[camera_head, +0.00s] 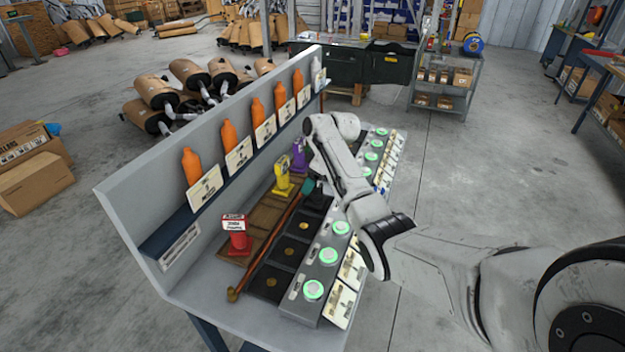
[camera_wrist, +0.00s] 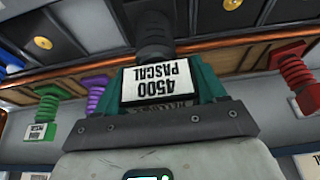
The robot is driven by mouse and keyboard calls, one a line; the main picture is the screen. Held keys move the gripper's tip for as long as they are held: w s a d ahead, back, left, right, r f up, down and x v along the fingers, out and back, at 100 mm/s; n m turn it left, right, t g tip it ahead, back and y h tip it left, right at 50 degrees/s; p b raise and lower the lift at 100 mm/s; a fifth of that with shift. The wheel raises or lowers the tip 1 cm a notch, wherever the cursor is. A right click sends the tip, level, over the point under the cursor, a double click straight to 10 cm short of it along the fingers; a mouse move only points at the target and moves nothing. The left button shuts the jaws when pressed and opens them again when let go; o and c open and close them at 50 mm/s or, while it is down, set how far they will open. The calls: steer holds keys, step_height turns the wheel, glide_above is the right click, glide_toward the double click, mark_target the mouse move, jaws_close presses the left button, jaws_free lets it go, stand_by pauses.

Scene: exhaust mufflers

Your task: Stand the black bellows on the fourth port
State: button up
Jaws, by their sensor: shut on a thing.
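In the head view only a teal bit of my gripper (camera_head: 308,186) shows, above the bench, and the bellows cannot be made out. The ports are a row of dark squares with brass discs; a near port (camera_head: 271,282) is empty. My arm hides part of the row, and I cannot tell which port is the fourth.
A red bellows (camera_head: 239,240), a yellow one (camera_head: 283,178) and a purple one (camera_head: 299,155) stand along the brown strip. A copper rail (camera_head: 262,253) runs beside the ports. Green-lit buttons (camera_head: 313,290) line the other side. Orange bottles (camera_head: 191,167) stand on the shelf.

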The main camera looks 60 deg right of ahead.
steer(key=o, duration=1.7)
steer(key=shift+f, duration=0.1)
steer(key=shift+c, duration=0.2)
steer(key=v, duration=1.2)
steer(key=shift+b, duration=0.4)
